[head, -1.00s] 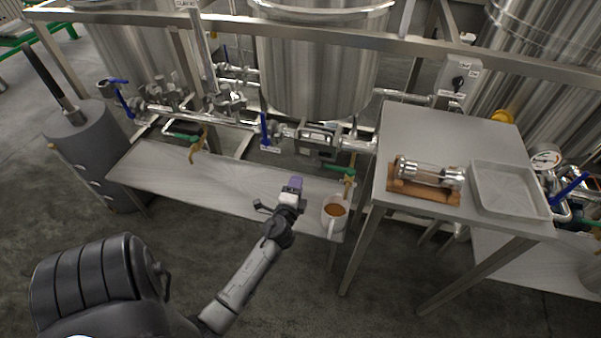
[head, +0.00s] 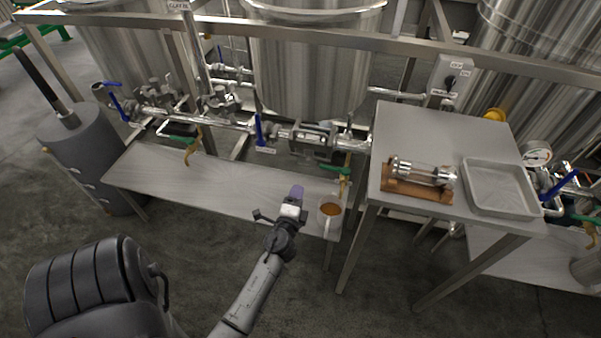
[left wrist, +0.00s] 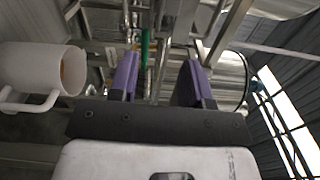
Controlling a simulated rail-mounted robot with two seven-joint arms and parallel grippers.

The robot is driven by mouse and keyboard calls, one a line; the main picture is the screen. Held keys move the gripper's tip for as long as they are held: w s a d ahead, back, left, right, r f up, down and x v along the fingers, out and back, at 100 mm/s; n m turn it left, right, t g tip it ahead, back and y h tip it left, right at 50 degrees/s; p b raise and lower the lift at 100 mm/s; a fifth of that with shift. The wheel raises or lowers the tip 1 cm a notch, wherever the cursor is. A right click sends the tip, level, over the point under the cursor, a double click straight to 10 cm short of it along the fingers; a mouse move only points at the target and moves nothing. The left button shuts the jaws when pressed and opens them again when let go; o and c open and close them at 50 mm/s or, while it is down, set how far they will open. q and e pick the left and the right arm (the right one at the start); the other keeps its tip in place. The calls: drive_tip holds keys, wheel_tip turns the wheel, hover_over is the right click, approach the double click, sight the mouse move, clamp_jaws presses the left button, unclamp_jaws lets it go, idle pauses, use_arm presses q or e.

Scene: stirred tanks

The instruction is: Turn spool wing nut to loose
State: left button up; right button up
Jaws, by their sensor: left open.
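No wing nut can be made out for certain at this size. A metal pipe section with clamp fittings (head: 312,140) runs in front of the middle tank. A glass and metal spool piece (head: 424,173) lies on a wooden cradle on the small table at right. My left gripper (head: 297,191) is over the low bench, beside the mug and in front of the pipe fittings, touching neither. In the left wrist view its purple fingers (left wrist: 160,82) are apart with nothing between them. My right gripper is not in view.
A white mug (head: 329,215) with brown liquid stands at the right end of the low bench (head: 220,185), close to my left gripper; it also shows in the left wrist view (left wrist: 35,68). A grey tray (head: 500,190) lies on the small table. A blue valve handle (head: 259,130) sticks up.

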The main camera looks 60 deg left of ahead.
sight(307, 163)
use_arm(q)
drive_tip(key=x, duration=1.3)
drive_tip(key=shift+w+a, duration=0.2)
drive_tip(key=shift+a, duration=0.2)
clamp_jaws()
